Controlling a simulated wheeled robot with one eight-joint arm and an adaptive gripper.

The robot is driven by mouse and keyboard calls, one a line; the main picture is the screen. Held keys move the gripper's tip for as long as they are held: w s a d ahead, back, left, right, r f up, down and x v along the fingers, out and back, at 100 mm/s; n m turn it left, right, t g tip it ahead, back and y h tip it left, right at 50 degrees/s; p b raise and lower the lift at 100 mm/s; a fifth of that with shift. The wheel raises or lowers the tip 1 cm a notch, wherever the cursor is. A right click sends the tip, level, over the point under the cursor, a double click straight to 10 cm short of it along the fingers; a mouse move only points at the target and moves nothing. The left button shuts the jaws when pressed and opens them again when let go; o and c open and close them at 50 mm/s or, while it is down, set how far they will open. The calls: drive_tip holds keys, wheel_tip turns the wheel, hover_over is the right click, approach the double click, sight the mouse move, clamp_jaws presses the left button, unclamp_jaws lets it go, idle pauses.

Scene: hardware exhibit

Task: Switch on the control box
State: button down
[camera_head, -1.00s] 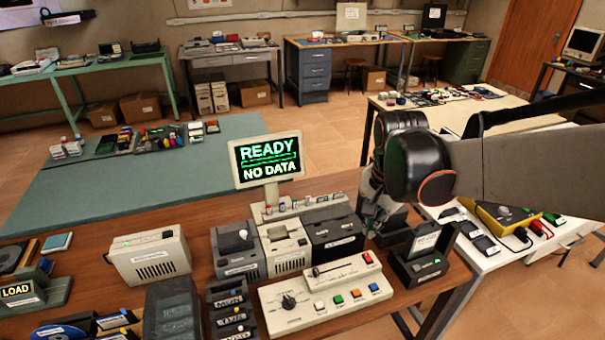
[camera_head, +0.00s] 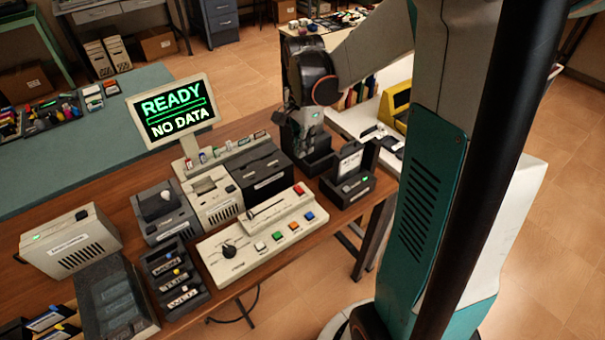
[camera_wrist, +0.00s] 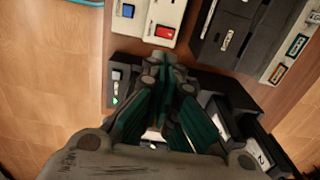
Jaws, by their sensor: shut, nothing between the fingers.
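The control box appears to be the beige panel (camera_head: 262,235) on the wooden table, with a black knob (camera_head: 229,250), a slider and a row of coloured buttons. Its red button (camera_head: 299,190) is at the far right corner. In the wrist view the panel's edge (camera_wrist: 150,20) shows at the top, with a red button (camera_wrist: 164,31) and a blue button (camera_wrist: 127,10). My gripper (camera_head: 303,148) is shut and empty, beyond the panel over a dark open box. In the wrist view my gripper's fingertips (camera_wrist: 165,66) appear just below the red button; contact cannot be told.
A black box with a raised lid (camera_head: 348,188) stands right of the panel. A black unit (camera_head: 260,175) and a beige unit (camera_head: 213,197) stand behind it. A monitor (camera_head: 172,107) reads "READY NO DATA". A labelled dark rack (camera_head: 175,282) is left.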

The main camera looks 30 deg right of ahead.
sight(300, 187)
wheel_tip(300, 187, down, 14)
drive_tip(key=b, duration=0.5)
drive_tip(key=shift+s+f+t+b, duration=0.2)
drive_tip(key=shift+f+t+b, duration=0.15)
drive_tip(key=shift+t+b, duration=0.15)
drive_tip(key=shift+s+r, duration=0.1)
drive_tip(key=shift+w, duration=0.3)
drive_tip(key=shift+w+r, duration=0.1)
drive_tip(key=shift+w, duration=0.6)
